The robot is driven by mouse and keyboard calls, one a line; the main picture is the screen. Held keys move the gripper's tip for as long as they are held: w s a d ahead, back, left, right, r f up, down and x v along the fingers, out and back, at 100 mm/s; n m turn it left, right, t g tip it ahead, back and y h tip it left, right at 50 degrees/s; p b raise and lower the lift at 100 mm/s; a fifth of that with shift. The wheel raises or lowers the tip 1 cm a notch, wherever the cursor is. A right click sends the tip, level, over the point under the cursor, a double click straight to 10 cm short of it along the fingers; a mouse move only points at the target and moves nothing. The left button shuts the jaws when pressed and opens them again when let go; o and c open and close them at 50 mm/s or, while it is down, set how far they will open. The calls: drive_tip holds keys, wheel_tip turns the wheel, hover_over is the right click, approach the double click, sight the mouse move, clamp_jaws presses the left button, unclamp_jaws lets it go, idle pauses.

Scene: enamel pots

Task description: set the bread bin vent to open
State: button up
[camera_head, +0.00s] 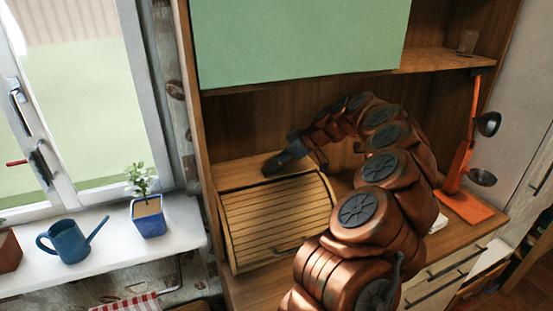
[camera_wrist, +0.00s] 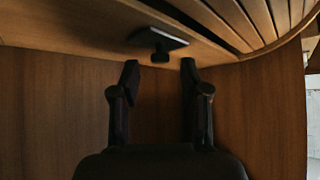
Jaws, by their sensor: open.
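The bread bin (camera_head: 275,217) is a wooden box with a slatted roll front and a dark handle, standing on the cabinet counter. My gripper (camera_head: 272,168) is over the back left part of the bin's top. In the wrist view my gripper (camera_wrist: 160,78) is open, with nothing between its two dark fingers. A small dark knob on a pale plate (camera_wrist: 165,38), seemingly the vent control, sits on the bin's wooden top (camera_wrist: 85,30), just beyond and between the fingertips. The knob looks apart from both fingers. I cannot tell the vent's setting, and the knob is not discernible in the head view.
The cabinet's wooden back panel (camera_wrist: 50,110) is close to the fingers. A green cabinet door (camera_head: 300,40) hangs above my arm. An orange stand (camera_head: 462,165) with dark cups is on the right. A blue watering can (camera_head: 70,241) and potted plant (camera_head: 148,217) stand on the windowsill.

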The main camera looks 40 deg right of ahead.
drive_tip(key=shift+x, duration=0.75)
drive_tip(key=shift+c, duration=0.2)
clamp_jaws()
